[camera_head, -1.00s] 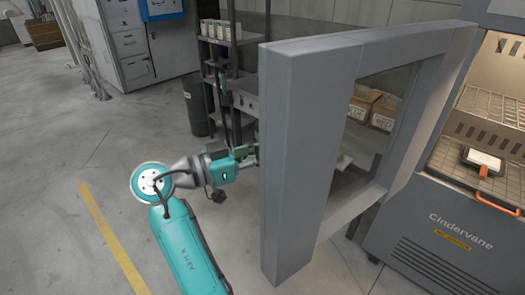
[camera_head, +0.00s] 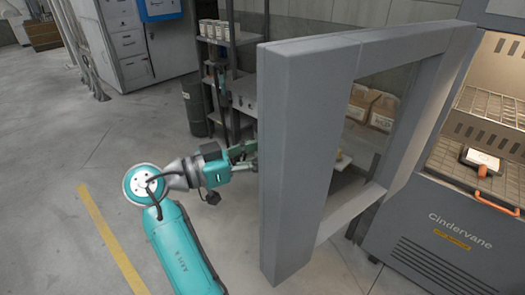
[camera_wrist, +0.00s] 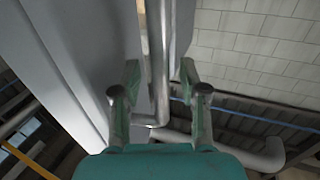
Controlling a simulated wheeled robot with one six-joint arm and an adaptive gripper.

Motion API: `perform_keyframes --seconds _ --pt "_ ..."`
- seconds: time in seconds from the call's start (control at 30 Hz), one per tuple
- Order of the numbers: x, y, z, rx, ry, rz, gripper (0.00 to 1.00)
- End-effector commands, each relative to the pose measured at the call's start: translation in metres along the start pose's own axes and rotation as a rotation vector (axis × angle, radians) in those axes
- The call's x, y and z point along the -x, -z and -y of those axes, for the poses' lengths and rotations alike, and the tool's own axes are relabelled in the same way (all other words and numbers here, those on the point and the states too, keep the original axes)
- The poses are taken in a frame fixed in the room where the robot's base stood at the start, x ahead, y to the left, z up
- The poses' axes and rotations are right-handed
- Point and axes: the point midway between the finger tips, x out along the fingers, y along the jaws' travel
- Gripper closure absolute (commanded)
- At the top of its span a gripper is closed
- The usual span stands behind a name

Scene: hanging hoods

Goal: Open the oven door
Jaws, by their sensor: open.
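The grey oven door (camera_head: 295,165) with its window stands swung wide open in the head view, and the oven (camera_head: 450,225) shows its lit inside at the right. My gripper (camera_head: 250,155) is at the door's left outer side, its tips partly hidden behind the door edge. In the wrist view my gripper (camera_wrist: 160,85) is open, with one finger on each side of the metal bar handle (camera_wrist: 158,60). The door face (camera_wrist: 75,60) fills the left of that view. I cannot tell whether either finger touches the handle.
Inside the oven is a wire rack (camera_head: 455,165) holding a dark tray item with an orange handle (camera_head: 482,171). A shelf (camera_head: 235,45), a dark bin (camera_head: 194,107) and cabinets (camera_head: 125,40) stand behind. The floor left of my arm is clear, with a yellow line (camera_head: 112,240).

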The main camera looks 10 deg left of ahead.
Motion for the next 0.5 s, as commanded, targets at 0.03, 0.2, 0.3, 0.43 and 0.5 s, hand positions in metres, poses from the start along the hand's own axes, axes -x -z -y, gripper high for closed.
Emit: perform_keyframes --seconds 0.03,0.2,0.3,0.43,0.5 --pt "0.008 0.0 0.001 0.001 0.003 0.0 0.57" --pt "0.041 0.0 0.001 0.001 0.004 0.001 0.57" --pt "0.061 0.0 0.001 0.0 0.004 0.0 0.57" --pt "0.084 0.0 0.001 0.001 0.003 0.0 0.57" --pt "0.093 0.0 0.0 0.0 0.001 0.0 0.57"
